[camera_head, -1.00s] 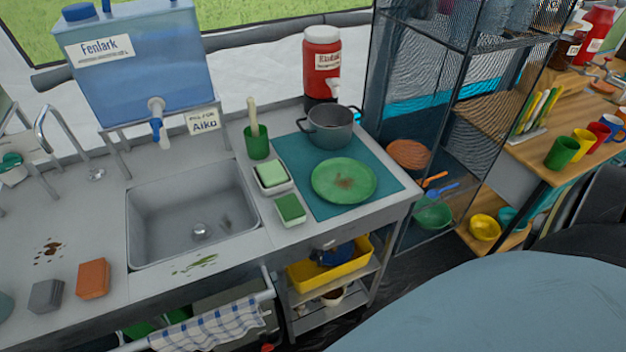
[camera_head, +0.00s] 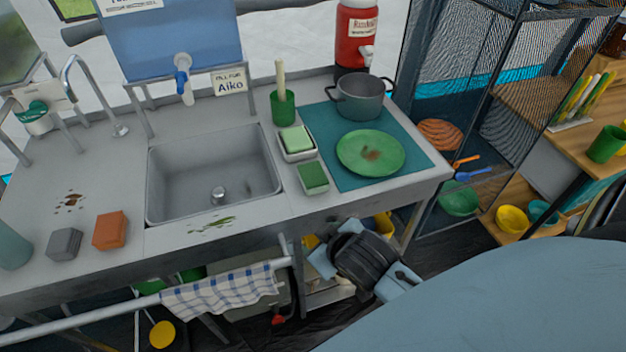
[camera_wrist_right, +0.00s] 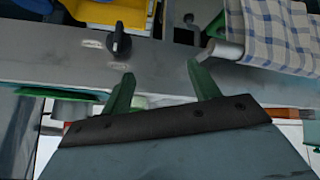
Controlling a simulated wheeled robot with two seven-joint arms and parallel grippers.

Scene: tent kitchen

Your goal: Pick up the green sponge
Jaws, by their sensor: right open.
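Two green blocks sit in small white dishes on the counter between the sink and the teal mat in the head view. The rear block (camera_head: 295,139) is pale green. The front one (camera_head: 313,177) is darker green and looks like a sponge. My right arm's dark wrist shows below the counter's front edge, to the right of and below the dishes; its fingertips are not clear there. In the right wrist view my right gripper (camera_wrist_right: 158,76) is open, its green fingers apart with nothing between them, facing the counter front. My left gripper is not in view.
A green plate (camera_head: 370,153) and grey pot (camera_head: 361,97) stand on the teal mat (camera_head: 345,182). A green cup (camera_head: 283,106) stands behind the dishes, and the sink (camera_head: 212,175) is left. A checked towel (camera_head: 222,295) hangs on the front rail. A knob (camera_wrist_right: 120,42) protrudes from the counter front.

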